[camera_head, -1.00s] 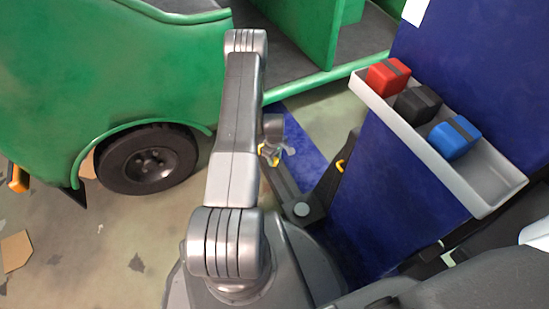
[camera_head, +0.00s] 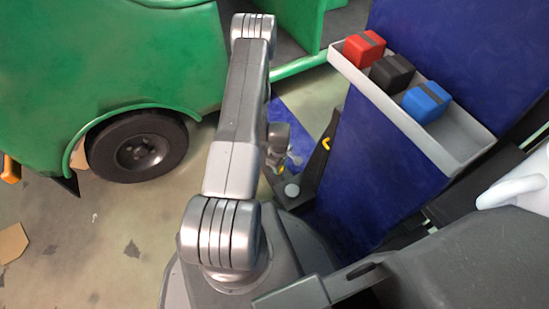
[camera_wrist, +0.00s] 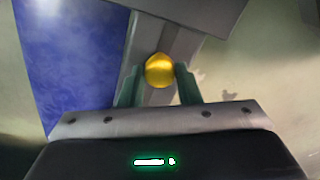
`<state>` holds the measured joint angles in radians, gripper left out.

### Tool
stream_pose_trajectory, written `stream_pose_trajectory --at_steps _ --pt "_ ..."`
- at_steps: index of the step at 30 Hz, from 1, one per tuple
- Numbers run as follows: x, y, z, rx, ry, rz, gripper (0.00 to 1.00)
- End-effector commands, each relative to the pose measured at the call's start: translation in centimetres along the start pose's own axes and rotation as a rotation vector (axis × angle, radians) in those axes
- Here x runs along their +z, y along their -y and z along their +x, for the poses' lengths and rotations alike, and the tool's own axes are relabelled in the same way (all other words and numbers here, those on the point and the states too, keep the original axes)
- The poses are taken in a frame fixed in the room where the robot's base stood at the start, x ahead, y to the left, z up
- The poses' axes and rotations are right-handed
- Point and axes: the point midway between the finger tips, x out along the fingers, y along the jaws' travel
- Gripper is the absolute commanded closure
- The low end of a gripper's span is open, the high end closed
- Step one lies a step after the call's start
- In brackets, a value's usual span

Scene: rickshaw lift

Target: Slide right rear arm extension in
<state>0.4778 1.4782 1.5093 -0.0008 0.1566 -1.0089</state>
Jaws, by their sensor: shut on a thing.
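In the wrist view, a round yellow knob (camera_wrist: 160,70) sits on a grey metal lift arm (camera_wrist: 153,35). My gripper (camera_wrist: 160,84) has its two green fingers on either side of the knob and is shut on it. In the head view, my gripper (camera_head: 287,160) is small and partly hidden behind my own arm, low beside the dark lift arms. One dark lift arm (camera_head: 318,160) with a yellow mark runs up and right from a round pivot (camera_head: 291,190). How far the held arm's extension sticks out cannot be told.
A blue lift post (camera_head: 375,165) stands at the right with a grey tray (camera_head: 440,145) holding red, black and blue blocks. The green rickshaw (camera_head: 60,80) with its black wheel (camera_head: 138,147) stands at the left. Open floor (camera_head: 100,230) lies in front of it.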

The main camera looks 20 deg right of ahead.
Motion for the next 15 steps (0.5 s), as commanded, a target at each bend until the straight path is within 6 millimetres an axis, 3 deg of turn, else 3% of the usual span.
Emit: stream_pose_trajectory --at_steps 7,15 --pt "2.4 1.1 0.0 -0.002 0.001 0.003 1.0" --pt "2.8 1.3 0.0 0.001 -0.001 0.001 1.0"
